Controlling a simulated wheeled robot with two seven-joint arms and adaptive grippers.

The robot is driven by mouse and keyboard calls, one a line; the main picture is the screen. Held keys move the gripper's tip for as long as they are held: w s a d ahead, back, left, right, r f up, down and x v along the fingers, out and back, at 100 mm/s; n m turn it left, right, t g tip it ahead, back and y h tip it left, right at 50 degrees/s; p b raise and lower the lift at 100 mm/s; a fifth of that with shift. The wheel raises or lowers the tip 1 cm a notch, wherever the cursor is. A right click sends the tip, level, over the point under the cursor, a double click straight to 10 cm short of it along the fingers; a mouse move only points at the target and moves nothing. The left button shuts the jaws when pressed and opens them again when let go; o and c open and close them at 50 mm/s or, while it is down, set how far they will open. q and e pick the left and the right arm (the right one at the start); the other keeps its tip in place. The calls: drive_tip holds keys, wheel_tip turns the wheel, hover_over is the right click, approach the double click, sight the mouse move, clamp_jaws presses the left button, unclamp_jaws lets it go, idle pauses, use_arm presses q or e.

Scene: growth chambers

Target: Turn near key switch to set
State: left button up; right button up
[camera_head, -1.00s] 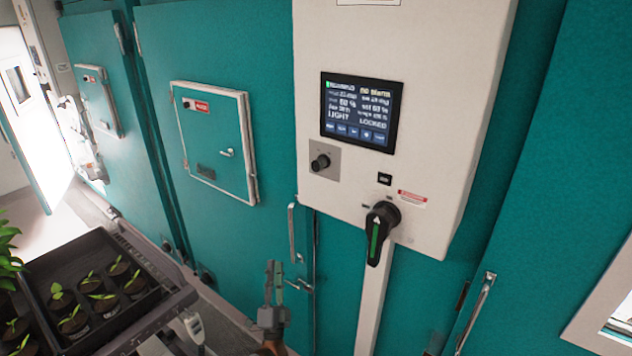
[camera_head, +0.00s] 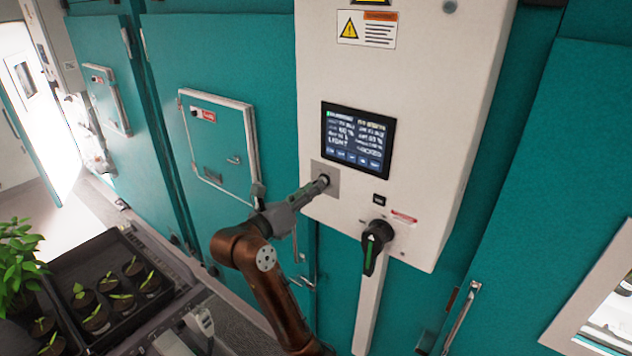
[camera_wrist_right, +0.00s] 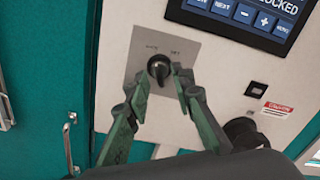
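The near key switch is a small black knob (camera_wrist_right: 158,69) on a grey plate (camera_wrist_right: 172,50) on the white control box. A "SET" label is above the knob at right; the left label is too blurred to read. In the head view the plate (camera_head: 318,172) is below the screen, and my right gripper (camera_head: 322,184) covers most of the knob. In the right wrist view my right gripper (camera_wrist_right: 161,79) has its two fingertips on either side of the knob, apart from each other. Contact with the knob is not clear. My left gripper is out of view.
A screen (camera_head: 357,138) is above the switch; its wrist-view part reads "LOCKED". A black rotary handle (camera_head: 375,245) with a green stripe is at lower right. Teal doors (camera_head: 240,70) surround the box. A tray (camera_head: 140,318) of seedlings stands at lower left.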

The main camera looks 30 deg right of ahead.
drive_tip(key=shift+x, duration=1.15)
drive_tip(key=shift+c, duration=0.5)
clamp_jaws()
